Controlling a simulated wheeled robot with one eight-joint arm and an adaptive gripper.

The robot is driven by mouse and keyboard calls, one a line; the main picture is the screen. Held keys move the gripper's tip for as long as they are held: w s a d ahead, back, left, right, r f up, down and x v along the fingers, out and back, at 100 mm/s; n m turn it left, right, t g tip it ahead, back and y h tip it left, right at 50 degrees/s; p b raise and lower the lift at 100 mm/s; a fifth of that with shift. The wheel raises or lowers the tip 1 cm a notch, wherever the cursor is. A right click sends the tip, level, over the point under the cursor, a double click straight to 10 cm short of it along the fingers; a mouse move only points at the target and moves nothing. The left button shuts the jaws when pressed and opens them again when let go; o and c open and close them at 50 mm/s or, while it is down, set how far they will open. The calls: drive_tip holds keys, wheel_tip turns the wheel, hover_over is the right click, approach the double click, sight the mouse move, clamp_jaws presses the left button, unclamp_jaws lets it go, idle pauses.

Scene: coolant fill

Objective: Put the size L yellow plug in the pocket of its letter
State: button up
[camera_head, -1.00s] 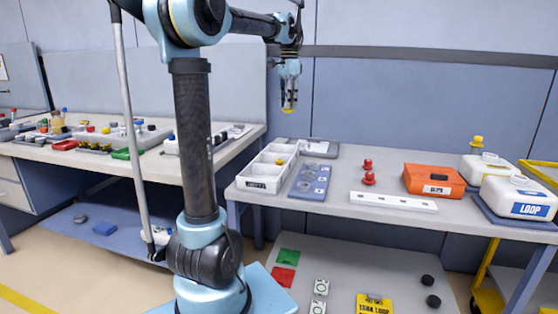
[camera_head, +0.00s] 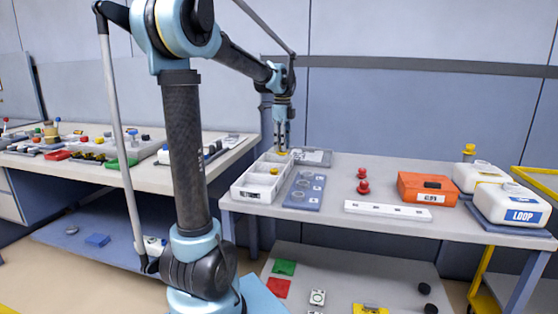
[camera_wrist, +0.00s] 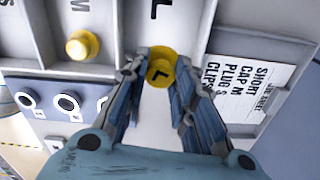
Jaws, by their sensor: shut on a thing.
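My gripper (camera_head: 282,149) is shut on a yellow plug (camera_wrist: 158,71) marked L. In the wrist view the two fingertips hold it from both sides. The plug is over or inside the pocket (camera_wrist: 187,14) lettered L of the white tray (camera_head: 246,191). I cannot tell whether it touches the pocket floor. A second yellow plug (camera_wrist: 82,45) stands in the neighbouring pocket lettered M, and it also shows in the head view (camera_head: 274,171).
A blue-grey board (camera_head: 303,190) with round rings lies right of the tray. A grey tray (camera_head: 318,157) lies behind it. Two red knobs (camera_head: 363,186), a white strip (camera_head: 388,210), an orange case (camera_head: 428,188) and white jugs (camera_head: 512,203) stand further right.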

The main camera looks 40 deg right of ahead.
drive_tip(key=shift+f, duration=2.7)
drive_tip(key=shift+f, duration=0.15)
drive_tip(key=o, duration=0.7)
wheel_tip(320, 180, up, 12)
drive_tip(key=shift+r, duration=0.15)
drive_tip(key=shift+s+a, duration=0.1)
drive_tip(key=shift+s, duration=0.05)
